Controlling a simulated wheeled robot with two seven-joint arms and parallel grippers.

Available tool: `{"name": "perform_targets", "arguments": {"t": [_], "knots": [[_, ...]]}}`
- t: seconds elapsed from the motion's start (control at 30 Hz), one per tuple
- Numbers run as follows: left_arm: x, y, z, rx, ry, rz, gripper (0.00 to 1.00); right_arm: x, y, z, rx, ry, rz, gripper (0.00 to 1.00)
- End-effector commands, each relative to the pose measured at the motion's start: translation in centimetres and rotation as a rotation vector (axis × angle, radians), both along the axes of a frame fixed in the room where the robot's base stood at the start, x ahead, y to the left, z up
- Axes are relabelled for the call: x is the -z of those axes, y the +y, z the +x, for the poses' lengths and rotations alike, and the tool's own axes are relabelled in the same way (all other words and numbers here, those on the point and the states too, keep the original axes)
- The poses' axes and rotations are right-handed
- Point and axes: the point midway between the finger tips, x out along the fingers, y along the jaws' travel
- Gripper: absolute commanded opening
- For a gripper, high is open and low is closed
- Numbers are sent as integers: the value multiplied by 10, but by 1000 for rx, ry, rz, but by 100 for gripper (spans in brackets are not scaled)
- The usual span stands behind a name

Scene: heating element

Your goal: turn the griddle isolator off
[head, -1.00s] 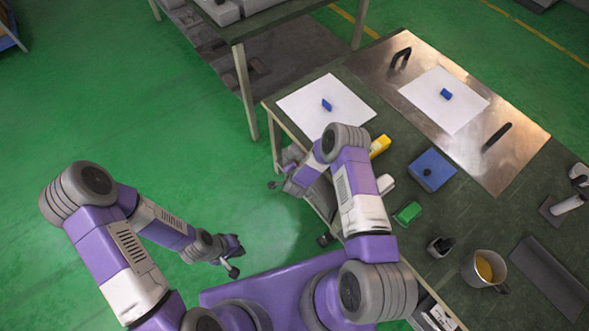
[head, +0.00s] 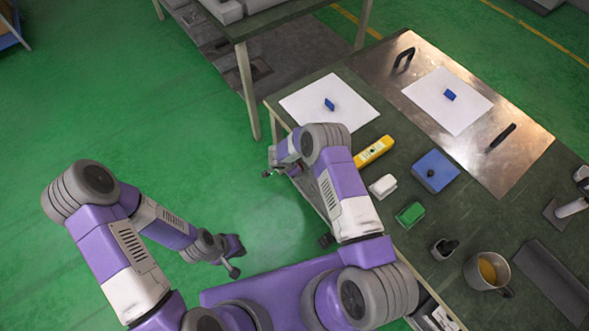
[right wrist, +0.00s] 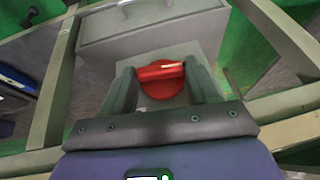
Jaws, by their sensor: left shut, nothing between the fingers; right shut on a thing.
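The isolator has a red rotary knob (right wrist: 163,82) on a grey box (right wrist: 150,32), seen in the right wrist view. The knob's grip bar lies roughly level across the picture, with a pale mark at its right end. My right gripper (right wrist: 163,74) is shut on the red knob, one finger at each side. In the head view my right gripper (head: 267,174) is small at the table's left edge, and my arm hides the isolator. My left gripper (head: 231,264) is shut and empty, low over the green floor.
The table holds a steel plate (head: 530,150), a white sheet (head: 350,118), a yellow device (head: 373,151), a blue box (head: 447,182), a green block (head: 410,215) and a metal jug (head: 475,272). A second table (head: 245,95) stands behind.

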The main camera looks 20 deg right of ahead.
Motion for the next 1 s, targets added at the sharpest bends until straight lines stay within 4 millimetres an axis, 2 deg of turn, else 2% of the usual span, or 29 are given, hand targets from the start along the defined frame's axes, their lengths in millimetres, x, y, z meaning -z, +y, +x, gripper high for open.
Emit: {"name": "perform_targets", "arguments": {"t": [0.4, 0.97, 1.0], "knots": [[15, 0, 0, 0, 0, 0, 0, -1, 0, 5, -1, 104, -41, 29], [16, 0, 0, 0, 0, 0, 0, -2, -1, 5, -3, 124, -50, 29], [16, 0, 0, 0, 0, 0, 0, -2, -1, 5, -3, 123, -50, 61]]}}
